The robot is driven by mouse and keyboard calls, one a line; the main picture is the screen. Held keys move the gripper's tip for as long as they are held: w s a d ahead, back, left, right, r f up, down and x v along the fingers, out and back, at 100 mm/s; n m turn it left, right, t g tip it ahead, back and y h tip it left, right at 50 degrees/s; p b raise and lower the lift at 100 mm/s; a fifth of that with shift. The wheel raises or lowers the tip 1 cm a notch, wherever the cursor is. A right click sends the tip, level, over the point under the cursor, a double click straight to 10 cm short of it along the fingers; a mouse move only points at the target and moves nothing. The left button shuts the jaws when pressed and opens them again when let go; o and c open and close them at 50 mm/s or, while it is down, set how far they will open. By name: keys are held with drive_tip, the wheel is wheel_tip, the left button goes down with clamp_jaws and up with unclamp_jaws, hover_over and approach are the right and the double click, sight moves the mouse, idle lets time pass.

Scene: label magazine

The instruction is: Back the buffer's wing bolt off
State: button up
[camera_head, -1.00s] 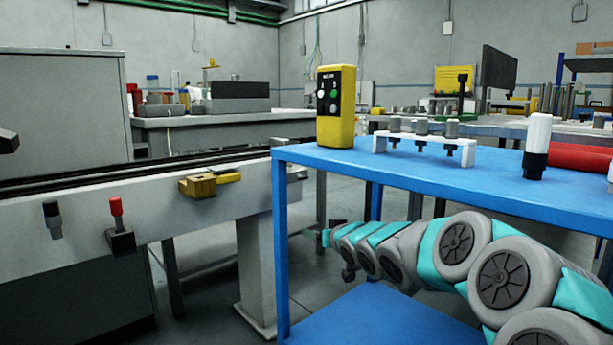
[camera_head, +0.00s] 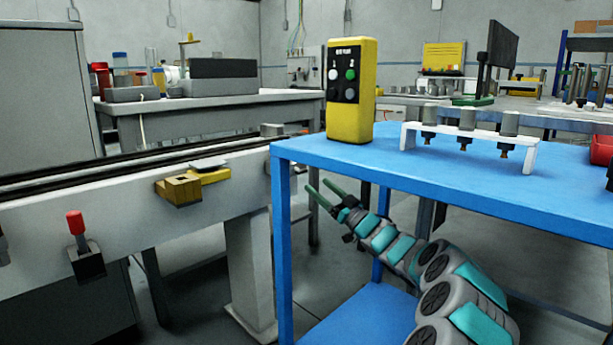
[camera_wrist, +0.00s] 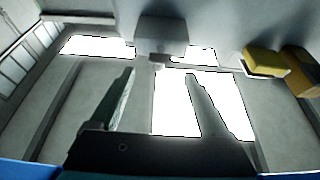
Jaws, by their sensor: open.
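My gripper (camera_head: 322,189) is open and empty, its two green fingers apart beside the blue bench's left legs. In the wrist view my gripper (camera_wrist: 160,75) shows both fingers spread, with nothing between them. A yellow block with a grey plate on it (camera_head: 182,189) is fixed to the conveyor's near side, left of my gripper and apart from it. Yellow parts (camera_wrist: 264,64) show at the upper right of the wrist view. A grey block (camera_wrist: 162,35) is ahead of the fingers there. I cannot make out a wing bolt or tell which part is the buffer.
The blue bench (camera_head: 420,185) is above and beside my arm. It carries a yellow button box (camera_head: 351,92) and a white rack (camera_head: 468,139) with grey plungers. A red-knobbed lever (camera_head: 76,224) sticks out from the conveyor (camera_head: 120,203). Floor shows between conveyor and bench.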

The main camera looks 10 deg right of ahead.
sight(300, 171)
drive_tip(key=x, duration=0.6)
drive_tip(key=shift+w+a+r, duration=0.1)
clamp_jaws()
idle(0.6)
